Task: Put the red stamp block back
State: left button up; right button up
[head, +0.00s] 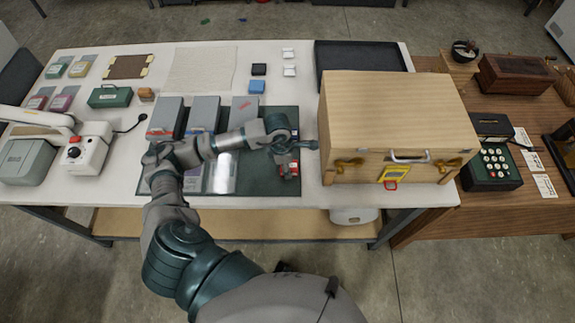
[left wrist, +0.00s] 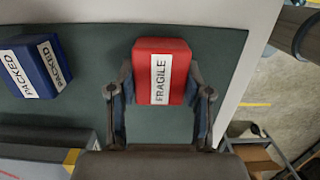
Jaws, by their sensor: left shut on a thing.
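The red stamp block (left wrist: 160,71) has a white label reading FRAGILE. In the left wrist view it sits between the two fingers of my left gripper (left wrist: 160,105), which is shut on it. In the head view the same gripper (head: 287,160) is over the right part of the dark green mat (head: 252,187), with a little of the red block (head: 294,169) showing. I cannot tell whether the block touches the mat. A blue stamp block (left wrist: 35,66) labelled PACKED lies left of it in the left wrist view. My right gripper is not in view.
A large wooden box (head: 395,118) stands close to the right of my left gripper. Grey boxes (head: 205,112) stand along the mat's back edge. A black tray (head: 360,55) lies behind the wooden box. The table's front edge is close to the mat.

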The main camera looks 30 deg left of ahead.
pick_arm(q)
jog(key=o, duration=0.9)
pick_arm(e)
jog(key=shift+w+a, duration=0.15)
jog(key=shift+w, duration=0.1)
pick_arm(q)
jog(key=shift+r, duration=0.2)
notch_tip(320, 180, up, 12)
jog(key=a, duration=0.1)
jog(key=shift+s+a+f, duration=0.2)
jog(key=shift+s, duration=0.2)
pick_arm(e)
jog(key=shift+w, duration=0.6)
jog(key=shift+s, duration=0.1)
